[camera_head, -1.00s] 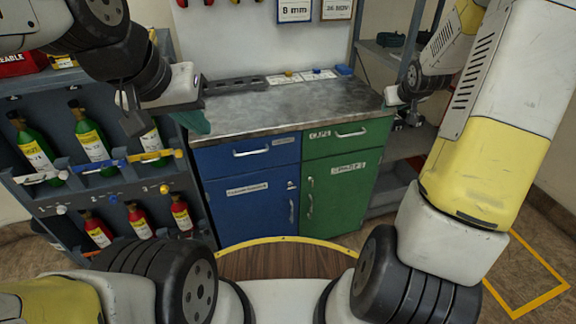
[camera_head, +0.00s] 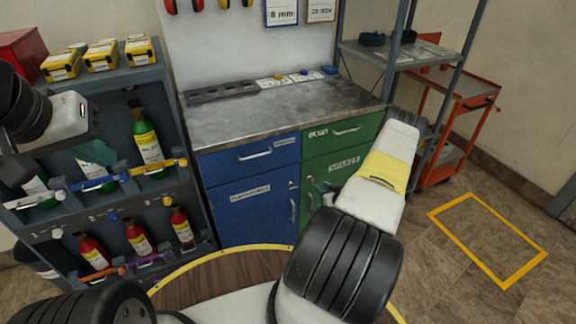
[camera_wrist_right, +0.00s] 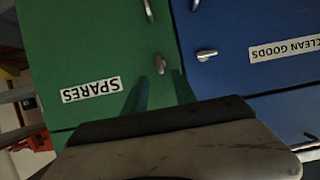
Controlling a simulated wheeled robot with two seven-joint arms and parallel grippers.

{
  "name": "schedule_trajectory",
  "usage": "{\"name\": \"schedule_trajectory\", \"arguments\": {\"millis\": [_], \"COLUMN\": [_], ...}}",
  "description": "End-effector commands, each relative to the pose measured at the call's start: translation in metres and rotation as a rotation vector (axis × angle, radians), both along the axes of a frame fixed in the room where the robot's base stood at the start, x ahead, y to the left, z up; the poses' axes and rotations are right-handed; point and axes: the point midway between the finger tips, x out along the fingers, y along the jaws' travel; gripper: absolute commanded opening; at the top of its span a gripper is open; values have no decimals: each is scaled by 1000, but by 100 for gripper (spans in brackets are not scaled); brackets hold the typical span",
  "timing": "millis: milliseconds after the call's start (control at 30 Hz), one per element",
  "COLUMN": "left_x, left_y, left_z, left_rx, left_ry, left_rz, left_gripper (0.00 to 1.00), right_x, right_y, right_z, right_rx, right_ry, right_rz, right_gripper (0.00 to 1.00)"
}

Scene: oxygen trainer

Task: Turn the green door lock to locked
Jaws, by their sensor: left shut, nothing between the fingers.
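The green door (camera_head: 345,170) is the lower right door of the workbench cabinet, labelled SPARES, and looks shut. Its small silver lock (camera_wrist_right: 160,64) shows in the right wrist view, upside down, with its knob roughly upright in the picture. My right gripper (camera_wrist_right: 160,92) has its two teal fingers apart, empty, pointing at the door on either side of the lock's line; the lock is just beyond their tips. In the head view, my right gripper (camera_head: 326,187) is partly hidden behind my forearm. My left gripper (camera_head: 97,155) is shut and empty before the bottle rack.
The blue door (camera_head: 250,212) beside it has its own silver lock (camera_wrist_right: 207,55), lying sideways. Door handles stick out near both locks. A rack with green and red bottles (camera_head: 148,140) stands left. An orange cart (camera_head: 455,120) stands right; the floor inside the yellow outline is clear.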

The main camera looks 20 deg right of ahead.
Motion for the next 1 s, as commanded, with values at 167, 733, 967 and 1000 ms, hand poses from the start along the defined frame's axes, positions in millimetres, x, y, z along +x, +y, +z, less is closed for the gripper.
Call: {"name": "schedule_trajectory", "arguments": {"millis": [167,733,967,1000], "left_x": [0,0,0,0], "left_y": [0,0,0,0], "left_z": [0,0,0,0], "left_rx": [0,0,0,0], "left_ry": [0,0,0,0], "left_rz": [0,0,0,0], "left_gripper": [0,0,0,0], "right_x": [21,70,70,70], "right_y": [3,6,6,6], "right_z": [-9,-29,-29,-29], "right_rx": [0,1,1,1], "right_ry": [-3,0,0,0], "right_rz": [2,0,0,0], "right_gripper": [33,33,13,5]}}
